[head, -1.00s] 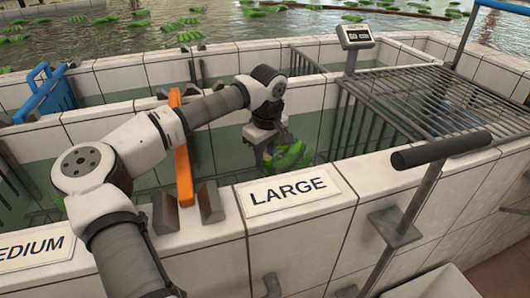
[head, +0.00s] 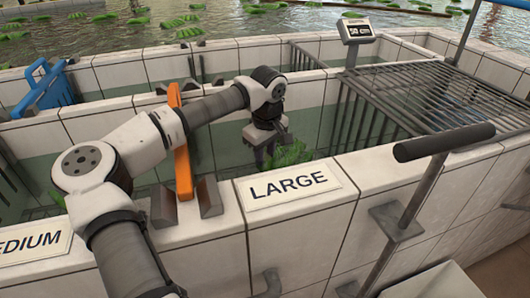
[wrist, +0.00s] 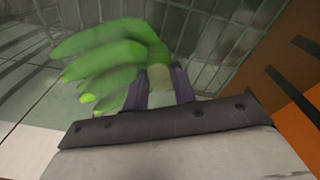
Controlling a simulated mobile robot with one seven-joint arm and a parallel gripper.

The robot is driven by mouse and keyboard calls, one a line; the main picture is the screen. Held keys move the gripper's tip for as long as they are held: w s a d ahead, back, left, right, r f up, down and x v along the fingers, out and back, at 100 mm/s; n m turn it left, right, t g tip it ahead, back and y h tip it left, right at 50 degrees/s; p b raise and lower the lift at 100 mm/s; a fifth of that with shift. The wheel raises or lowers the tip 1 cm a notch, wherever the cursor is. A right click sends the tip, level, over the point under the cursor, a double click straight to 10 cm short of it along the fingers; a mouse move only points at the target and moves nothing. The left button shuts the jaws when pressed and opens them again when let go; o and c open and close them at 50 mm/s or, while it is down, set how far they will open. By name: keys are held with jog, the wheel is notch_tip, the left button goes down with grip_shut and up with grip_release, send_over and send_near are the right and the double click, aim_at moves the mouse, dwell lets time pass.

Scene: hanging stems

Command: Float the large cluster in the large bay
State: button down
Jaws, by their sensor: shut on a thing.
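The large cluster, a bunch of green banana-like fruit (head: 290,153), is low inside the bay behind the LARGE sign (head: 290,187), partly hidden by the front wall. My gripper (head: 264,152) is shut on it from above. In the wrist view the green cluster (wrist: 105,55) hangs from a pale stem held between my gripper's fingers (wrist: 162,85). The large bay (head: 228,140) has pale greenish tiled inner walls. Whether the cluster touches the water cannot be told.
An orange bar (head: 181,145) stands across the wall left of my gripper. A metal grating (head: 440,90) and a scale display (head: 357,30) are at the right. A dark-gripped lever (head: 440,142) stands in front. A blue gate (head: 45,85) is at far left.

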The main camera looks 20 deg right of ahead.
jog(key=c, duration=1.1)
grip_release()
jog(key=shift+o, duration=0.2)
jog(key=shift+f, duration=0.1)
notch_tip(320, 180, up, 31)
jog(key=s+p, duration=0.1)
jog(key=p, duration=1.5)
jog(key=shift+s+r+p, duration=0.2)
jog(key=shift+s+p, duration=0.1)
jog(key=shift+p, duration=0.05)
